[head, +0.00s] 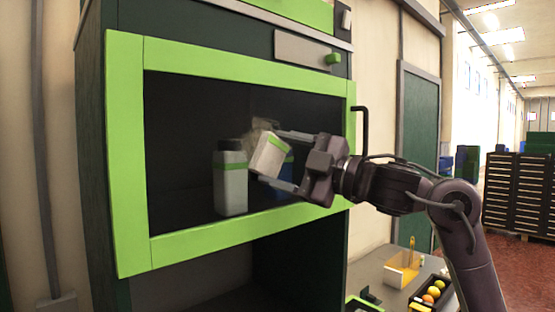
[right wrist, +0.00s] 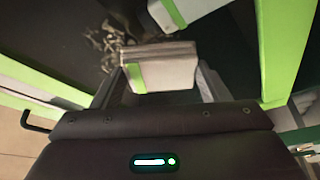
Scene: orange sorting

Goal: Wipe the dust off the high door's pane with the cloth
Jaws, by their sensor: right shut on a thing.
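The high door (head: 125,160) has a lime-green frame around a dark pane (head: 185,110) and looks shut. A pale brownish smear of dust (head: 262,124) shows on the pane beside my right gripper; it also shows in the right wrist view (right wrist: 110,42). My right gripper (head: 278,160) is shut on the cloth (head: 268,155), a folded white pad with a green stripe. The cloth is also between the fingers in the right wrist view (right wrist: 165,68). It is tilted and close to the pane; I cannot tell whether it touches. My left gripper is out of view.
A pale bottle (head: 231,185) with a dark cap and a partly hidden blue thing appear behind the pane. A black handle (head: 365,125) stands out at the door's right edge. Below right, a worktop (head: 375,262) carries a yellow box and a tray (head: 430,294) of fruit.

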